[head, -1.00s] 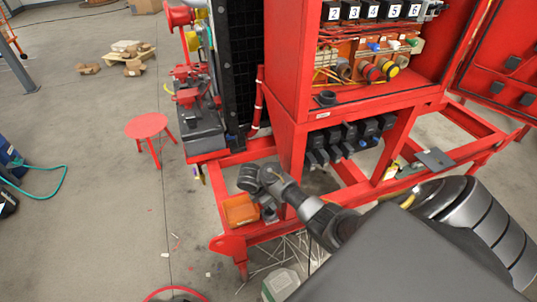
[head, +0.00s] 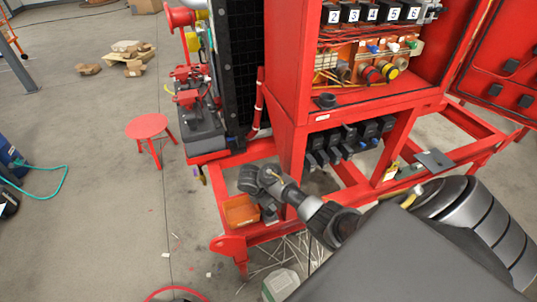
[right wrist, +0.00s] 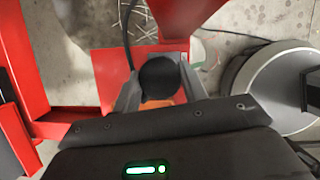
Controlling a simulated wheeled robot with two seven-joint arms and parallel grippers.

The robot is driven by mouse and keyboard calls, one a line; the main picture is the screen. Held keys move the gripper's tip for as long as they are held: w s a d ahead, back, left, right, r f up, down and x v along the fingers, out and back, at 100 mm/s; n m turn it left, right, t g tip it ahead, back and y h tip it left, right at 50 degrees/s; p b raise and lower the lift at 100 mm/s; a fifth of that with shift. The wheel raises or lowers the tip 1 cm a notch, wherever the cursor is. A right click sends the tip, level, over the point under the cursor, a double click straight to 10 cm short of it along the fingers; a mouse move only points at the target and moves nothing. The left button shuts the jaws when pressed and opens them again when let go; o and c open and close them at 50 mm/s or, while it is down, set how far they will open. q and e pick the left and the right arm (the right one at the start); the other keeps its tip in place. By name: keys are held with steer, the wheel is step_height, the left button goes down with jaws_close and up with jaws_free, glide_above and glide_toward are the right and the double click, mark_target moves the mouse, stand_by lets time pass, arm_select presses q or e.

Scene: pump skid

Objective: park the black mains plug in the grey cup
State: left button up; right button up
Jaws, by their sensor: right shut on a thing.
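In the right wrist view my right gripper (right wrist: 158,85) is shut on a round black thing, which looks like the black mains plug (right wrist: 160,76). The plug sits between the two grey fingers, seen end-on, with red frame and a strip of orange behind it. In the head view my right arm reaches in from the right over the skid's lower frame; the plug cannot be made out there. A dark cup-like ring (head: 325,100) stands on the cabinet's bottom ledge; I cannot tell whether it is the grey cup. My left gripper is not in view.
A red cabinet (head: 287,100) with numbered black units stands behind. A red stool (head: 147,127) is at left. A black cable (right wrist: 235,35) shows in the wrist view.

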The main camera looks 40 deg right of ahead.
steer(key=shift+f+b, duration=1.05)
steer(key=shift+f, duration=0.65)
stand_by(0.6)
steer(key=o, duration=1.2)
steer(key=shift+r, duration=0.1)
steer(key=p+v, duration=0.2)
steer(key=v, duration=0.8)
steer(key=shift+w+a+r, duration=0.1)
steer(key=shift+a+r, duration=0.05)
steer(key=shift+r, duration=0.1)
